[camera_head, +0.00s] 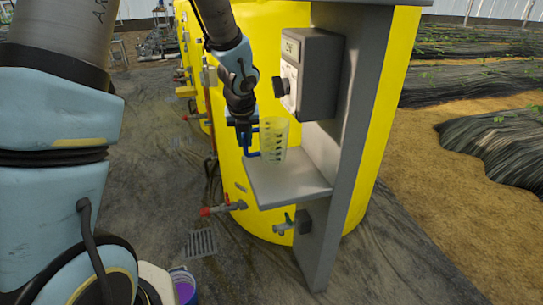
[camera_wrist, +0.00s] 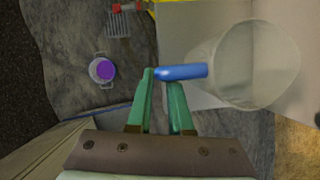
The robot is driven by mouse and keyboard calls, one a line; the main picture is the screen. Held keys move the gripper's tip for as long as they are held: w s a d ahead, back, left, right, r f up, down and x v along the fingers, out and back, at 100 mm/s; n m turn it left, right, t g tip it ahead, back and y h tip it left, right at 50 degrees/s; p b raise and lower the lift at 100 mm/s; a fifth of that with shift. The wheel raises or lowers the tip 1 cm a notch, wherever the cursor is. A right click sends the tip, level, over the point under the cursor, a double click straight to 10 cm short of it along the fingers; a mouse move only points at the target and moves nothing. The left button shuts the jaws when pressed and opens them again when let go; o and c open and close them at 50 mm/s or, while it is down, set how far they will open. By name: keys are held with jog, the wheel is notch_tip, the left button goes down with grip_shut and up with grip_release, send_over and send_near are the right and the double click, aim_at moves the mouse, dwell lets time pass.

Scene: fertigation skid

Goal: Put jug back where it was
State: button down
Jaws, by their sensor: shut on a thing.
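The jug (camera_head: 274,139) is clear with dark measuring marks and a blue handle (camera_head: 251,140). It is upright at the grey shelf (camera_head: 290,185) on the front of the yellow tank; I cannot tell whether its base touches the shelf. My gripper (camera_head: 241,122) is to the left of the jug, at its handle. In the wrist view the green fingers of my gripper (camera_wrist: 166,80) are shut on the blue handle (camera_wrist: 182,72), with the clear jug (camera_wrist: 250,65) to the right over the pale shelf.
A grey control box (camera_head: 309,75) is fixed to the post above the shelf. A valve with a red handle (camera_head: 222,209) and another tap (camera_head: 287,225) are below. A bucket with purple contents (camera_head: 184,287) stands on the floor, near a drain grate (camera_head: 201,243).

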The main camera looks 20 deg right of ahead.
jog(key=p, duration=0.1)
send_over(271, 156)
jog(key=w, duration=0.2)
jog(key=shift+w+d, duration=0.1)
jog(key=shift+d, duration=0.35)
jog(key=f, duration=0.2)
jog(key=shift+a+f, duration=0.2)
jog(key=shift+f, duration=0.15)
notch_tip(271, 156, down, 4)
jog(key=shift+r, duration=0.1)
jog(key=shift+d+f+p, duration=0.15)
jog(key=shift+f+p, duration=0.1)
jog(key=shift+p, duration=0.1)
jog(key=c, duration=0.8)
grip_release()
jog(key=shift+f, duration=0.1)
